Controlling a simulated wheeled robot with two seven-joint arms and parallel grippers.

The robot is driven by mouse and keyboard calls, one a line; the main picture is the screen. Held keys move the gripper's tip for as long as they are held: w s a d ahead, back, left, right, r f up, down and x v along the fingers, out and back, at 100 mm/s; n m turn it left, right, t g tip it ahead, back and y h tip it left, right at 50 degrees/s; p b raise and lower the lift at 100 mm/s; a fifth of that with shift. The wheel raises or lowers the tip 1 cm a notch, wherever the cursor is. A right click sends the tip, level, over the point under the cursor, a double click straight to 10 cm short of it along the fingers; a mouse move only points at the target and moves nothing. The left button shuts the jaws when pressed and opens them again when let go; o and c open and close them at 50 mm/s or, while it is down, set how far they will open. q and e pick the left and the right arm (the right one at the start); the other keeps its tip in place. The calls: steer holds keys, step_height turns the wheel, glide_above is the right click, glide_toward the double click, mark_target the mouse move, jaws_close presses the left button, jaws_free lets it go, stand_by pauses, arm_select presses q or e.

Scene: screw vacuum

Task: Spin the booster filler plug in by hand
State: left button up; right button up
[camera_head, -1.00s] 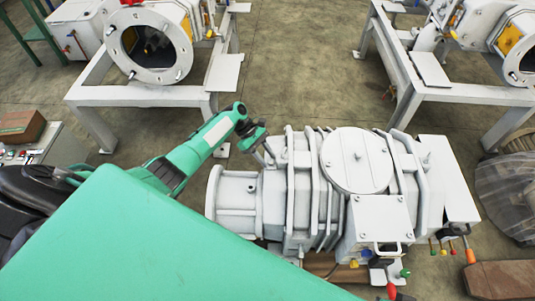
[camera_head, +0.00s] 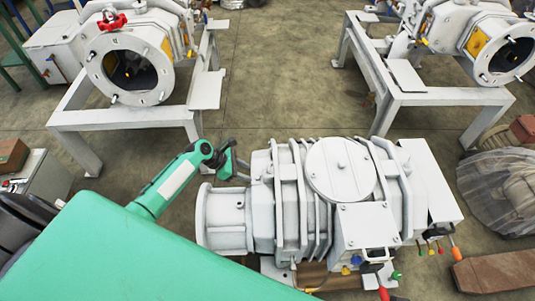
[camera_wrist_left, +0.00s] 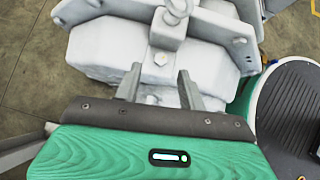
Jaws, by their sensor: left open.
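The white booster vacuum pump (camera_head: 228,222) lies in the lower middle of the head view, with a round top cover (camera_head: 340,170). My left gripper (camera_head: 240,170) is at its upper left side. In the left wrist view, my left gripper (camera_wrist_left: 160,86) is open, its two grey fingers apart and nothing clearly held between them. The white pump body (camera_wrist_left: 100,50) is just beyond the fingertips. I cannot tell which fitting is the filler plug. My right gripper is not in view.
Two more white pumps stand behind, one on a left frame (camera_head: 120,118) and one on a right frame (camera_head: 440,97). Several coloured handles (camera_head: 430,247) are at the near pump's lower right. A wrapped bundle (camera_head: 505,190) lies at right. The floor between the frames is clear.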

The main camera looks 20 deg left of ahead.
arm_select(q)
steer(key=p+v, duration=0.2)
steer(key=v, duration=0.9)
steer(key=w+d+m+t+y+b, duration=0.2)
steer(key=w+d+m+t+b, duration=0.3)
steer(key=d+m+t+b, duration=0.45)
steer(key=s+d+r+m+t+h+b, duration=0.1)
steer(key=s+d+r+m+t+b, duration=0.2)
steer(key=r, duration=0.5)
steer(key=s+d+r+m+t+h+b, duration=0.1)
steer(key=s+d+r+m+t+b, duration=0.3)
steer(key=r, duration=0.4)
steer(key=shift+s+d+t+b, duration=0.8)
steer(key=shift+d+t+b, duration=0.05)
steer(key=shift+d, duration=0.4)
steer(key=shift+r, duration=0.15)
